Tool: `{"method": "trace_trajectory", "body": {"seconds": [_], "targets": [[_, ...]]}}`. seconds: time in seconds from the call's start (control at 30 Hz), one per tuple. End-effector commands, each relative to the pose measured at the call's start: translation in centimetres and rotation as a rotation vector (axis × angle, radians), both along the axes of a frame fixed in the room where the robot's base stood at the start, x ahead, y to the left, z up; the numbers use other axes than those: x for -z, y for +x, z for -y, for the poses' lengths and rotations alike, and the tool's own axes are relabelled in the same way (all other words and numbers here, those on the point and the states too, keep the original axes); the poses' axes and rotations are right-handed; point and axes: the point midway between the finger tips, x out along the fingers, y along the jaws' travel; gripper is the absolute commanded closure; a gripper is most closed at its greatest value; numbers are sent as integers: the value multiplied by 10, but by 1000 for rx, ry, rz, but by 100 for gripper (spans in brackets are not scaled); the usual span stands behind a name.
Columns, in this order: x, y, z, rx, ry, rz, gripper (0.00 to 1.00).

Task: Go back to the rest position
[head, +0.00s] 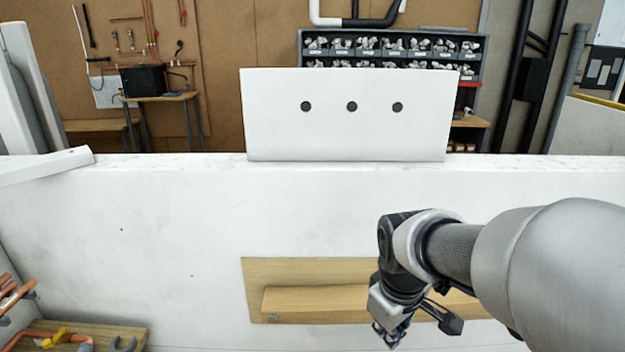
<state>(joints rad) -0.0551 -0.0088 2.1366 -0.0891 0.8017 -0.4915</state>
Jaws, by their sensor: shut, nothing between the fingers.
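My gripper (392,338) hangs at the end of my arm, which comes in from the right in the head view. It points down in front of a wooden ledge on a wooden backing board (255,275). The fingers look shut with nothing between them. My wrist hides part of the ledge (315,300). I cannot tell whether the gripper touches the ledge or is apart from it.
A white panel with three dark round spots (350,135) stands on top of the low white wall (130,220). A wooden surface at the lower left holds copper pipes and yellow fittings (58,337). Behind the wall are a bin rack (390,47) and a small table (160,98).

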Motion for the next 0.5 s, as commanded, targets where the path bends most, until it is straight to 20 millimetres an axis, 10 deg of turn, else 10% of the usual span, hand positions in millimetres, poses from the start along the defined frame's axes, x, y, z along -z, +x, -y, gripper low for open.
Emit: {"method": "trace_trajectory", "body": {"seconds": [0.2,0.5], "targets": [[-43,-81,6,256,93,102,100],[-49,-161,7,518,210,188,100]]}}
